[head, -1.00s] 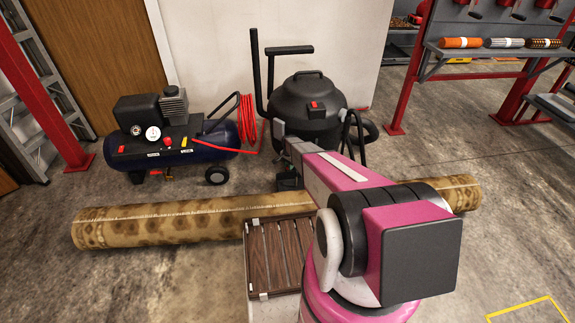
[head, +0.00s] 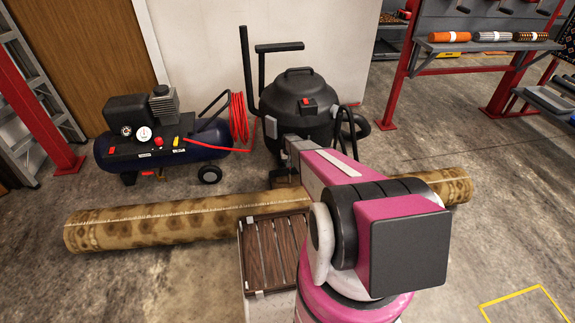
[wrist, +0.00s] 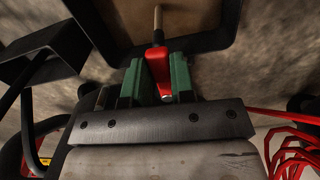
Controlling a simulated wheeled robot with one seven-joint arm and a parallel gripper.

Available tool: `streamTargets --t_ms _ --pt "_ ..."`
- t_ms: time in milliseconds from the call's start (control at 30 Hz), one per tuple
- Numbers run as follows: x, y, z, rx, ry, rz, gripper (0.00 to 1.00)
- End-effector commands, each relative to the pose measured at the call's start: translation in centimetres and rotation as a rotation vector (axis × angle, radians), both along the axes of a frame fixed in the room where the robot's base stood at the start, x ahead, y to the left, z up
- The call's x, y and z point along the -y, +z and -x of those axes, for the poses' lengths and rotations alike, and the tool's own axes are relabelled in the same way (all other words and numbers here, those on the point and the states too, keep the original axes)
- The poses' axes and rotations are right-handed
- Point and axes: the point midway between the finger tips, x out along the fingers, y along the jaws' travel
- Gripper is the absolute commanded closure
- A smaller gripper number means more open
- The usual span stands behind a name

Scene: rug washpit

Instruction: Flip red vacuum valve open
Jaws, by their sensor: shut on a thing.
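The black vacuum (head: 290,125) stands upright against the pale wall in the head view, with a red switch (head: 309,103) on its upper front. In the wrist view my gripper (wrist: 155,82) has its green fingers on both sides of a red lever (wrist: 157,62), shut on it. I take this lever to be the red valve. A thin brass-coloured rod (wrist: 158,18) runs from it toward the top of the picture, in front of a tan surface framed in black. In the head view my gripper is low at the vacuum's front, and my arm mostly hides the valve.
A blue air compressor (head: 190,151) with a coiled red hose (head: 239,117) stands left of the vacuum. A rolled patterned rug (head: 150,226) lies across the floor in front. A slatted wooden top (head: 270,255) is nearer me. Red-framed shelving (head: 400,75) stands right.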

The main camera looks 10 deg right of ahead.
Motion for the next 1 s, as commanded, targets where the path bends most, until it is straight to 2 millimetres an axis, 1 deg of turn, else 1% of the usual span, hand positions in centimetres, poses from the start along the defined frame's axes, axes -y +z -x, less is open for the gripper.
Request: streamTargets --t_ms 300,700,733,767,800,1000 --pt "0.43 0.03 0.00 0.000 0.073 0.000 1.00" --pt "0.47 0.04 -0.02 0.001 0.080 0.002 1.00" --pt "0.47 0.04 -0.02 0.001 0.080 0.002 0.74" --pt "0.48 0.04 -0.01 0.001 0.080 0.002 0.64" --pt "0.47 0.03 -0.02 0.001 0.080 0.002 0.51" --pt "0.45 0.02 -0.01 0.000 0.078 0.001 0.51"
